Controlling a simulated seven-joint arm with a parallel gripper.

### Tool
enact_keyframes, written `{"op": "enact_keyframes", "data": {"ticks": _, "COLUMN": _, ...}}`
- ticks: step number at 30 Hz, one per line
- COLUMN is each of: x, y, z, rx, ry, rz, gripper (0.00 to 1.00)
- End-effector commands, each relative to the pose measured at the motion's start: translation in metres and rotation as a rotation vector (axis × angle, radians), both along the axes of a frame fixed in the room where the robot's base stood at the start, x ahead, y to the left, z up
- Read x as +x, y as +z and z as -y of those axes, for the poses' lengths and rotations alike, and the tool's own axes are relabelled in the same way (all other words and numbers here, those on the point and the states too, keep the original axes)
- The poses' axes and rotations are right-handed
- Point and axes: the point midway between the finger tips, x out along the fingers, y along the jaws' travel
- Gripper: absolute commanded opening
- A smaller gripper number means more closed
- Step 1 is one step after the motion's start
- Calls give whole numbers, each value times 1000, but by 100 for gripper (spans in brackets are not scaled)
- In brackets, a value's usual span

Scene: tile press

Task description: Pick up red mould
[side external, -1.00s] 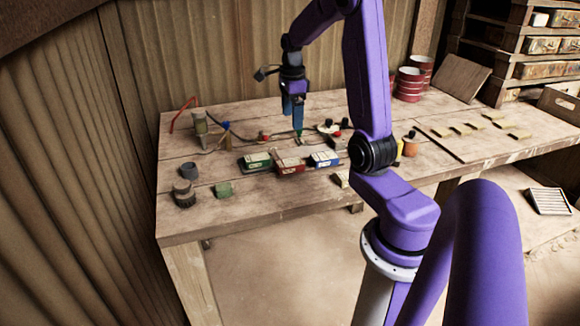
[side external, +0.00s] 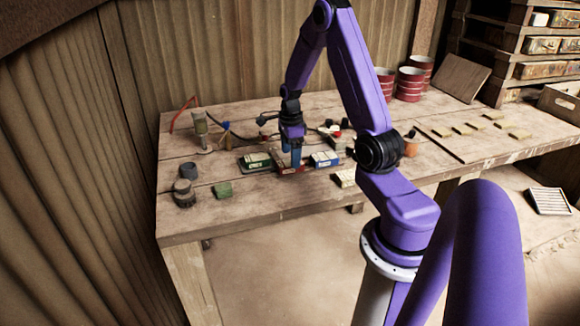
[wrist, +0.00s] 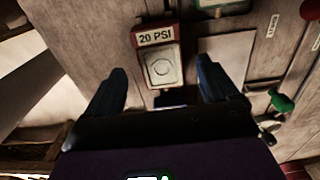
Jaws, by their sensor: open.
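The red mould (side external: 283,168) lies on the bench between a green mould (side external: 256,160) and a blue mould (side external: 325,159). In the wrist view the red mould (wrist: 157,38) shows a pale label reading "20 PSI" and a light square face with a round mark. My gripper (side external: 296,166) points down over the red mould and hides part of it. In the wrist view my gripper (wrist: 161,70) is open, with one finger to each side of the red mould's near part. I cannot tell how far the fingertips are above the bench, or whether they touch the mould.
A small green block (side external: 222,190) and dark round pots (side external: 184,193) stand at the bench's left. A pale block (side external: 344,178) lies near the front edge. A green handle (wrist: 281,102) shows right of my gripper. Red cans (side external: 410,84) stand behind.

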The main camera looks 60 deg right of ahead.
Motion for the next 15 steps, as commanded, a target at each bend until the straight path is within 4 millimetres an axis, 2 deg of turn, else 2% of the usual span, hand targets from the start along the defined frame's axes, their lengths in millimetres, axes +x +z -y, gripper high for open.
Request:
{"op": "enact_keyframes", "data": {"ticks": 6, "x": 2, "y": -26, "z": -1, "rx": 1, "ry": -1, "rz": -3, "gripper": 87}}
{"op": "enact_keyframes", "data": {"ticks": 15, "x": 2, "y": -33, "z": 0, "rx": -1, "ry": 0, "rz": 1, "gripper": 87}}
